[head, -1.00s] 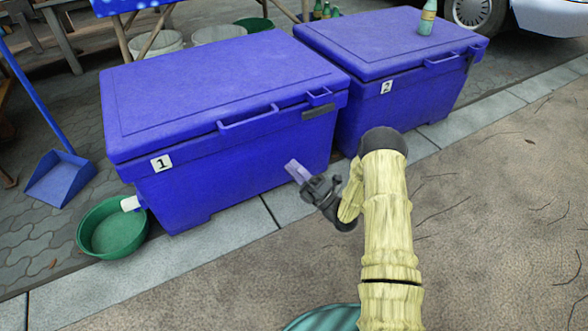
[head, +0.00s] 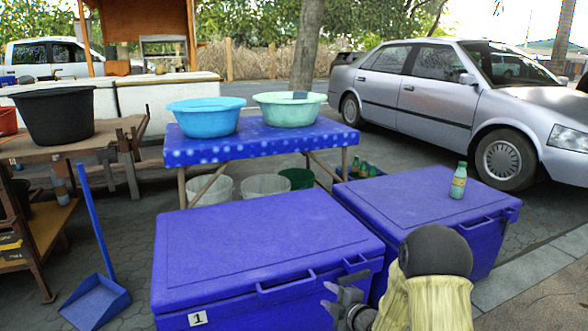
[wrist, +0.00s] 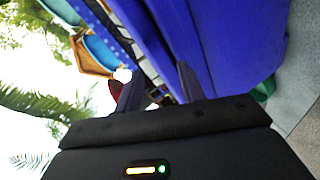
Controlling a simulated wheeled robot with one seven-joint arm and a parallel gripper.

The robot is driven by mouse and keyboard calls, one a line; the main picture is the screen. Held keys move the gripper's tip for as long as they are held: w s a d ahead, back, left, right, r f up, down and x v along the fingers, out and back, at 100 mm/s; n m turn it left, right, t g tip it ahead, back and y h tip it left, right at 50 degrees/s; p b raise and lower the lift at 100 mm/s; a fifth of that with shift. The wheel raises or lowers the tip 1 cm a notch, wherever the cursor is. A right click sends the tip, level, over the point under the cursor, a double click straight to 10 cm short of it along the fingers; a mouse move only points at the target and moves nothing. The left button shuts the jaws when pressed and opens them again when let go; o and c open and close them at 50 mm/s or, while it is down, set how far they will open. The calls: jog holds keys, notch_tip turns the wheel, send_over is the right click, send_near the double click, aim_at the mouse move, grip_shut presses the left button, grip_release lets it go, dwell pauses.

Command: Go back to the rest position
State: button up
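My gripper (head: 330,296) is in the lower middle of the head view, in front of the near blue cooler box (head: 265,245) marked 1, and looks empty. In the wrist view, the two dark fingers of my gripper (wrist: 154,76) stand apart with nothing held between them. My arm covers part of the second blue cooler box (head: 425,205). Both box lids are shut.
Behind the boxes, a blue-clothed table (head: 265,145) carries a blue basin (head: 205,117) and a pale green basin (head: 289,109). A blue dustpan (head: 96,301) stands at left. A silver car (head: 440,100) is parked at right.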

jog(key=s+d+r+m+g+h+p, duration=0.4)
jog(key=s+r+m+p, duration=0.55)
jog(key=s, duration=0.55)
jog(key=s+d+r+m+g+h+p, duration=0.1)
jog(key=s+r+m+g+h+p, duration=0.35)
jog(key=s+r+m, duration=0.85)
notch_tip(320, 180, up, 36)
jog(key=s+n+g+y+p, duration=0.1)
jog(key=n+g+p, duration=0.1)
jog(key=p, duration=3.5)
jog(key=shift+f+p, duration=0.15)
jog(key=shift+p, duration=0.2)
jog(key=shift+d, duration=0.1)
jog(key=shift+f, duration=0.1)
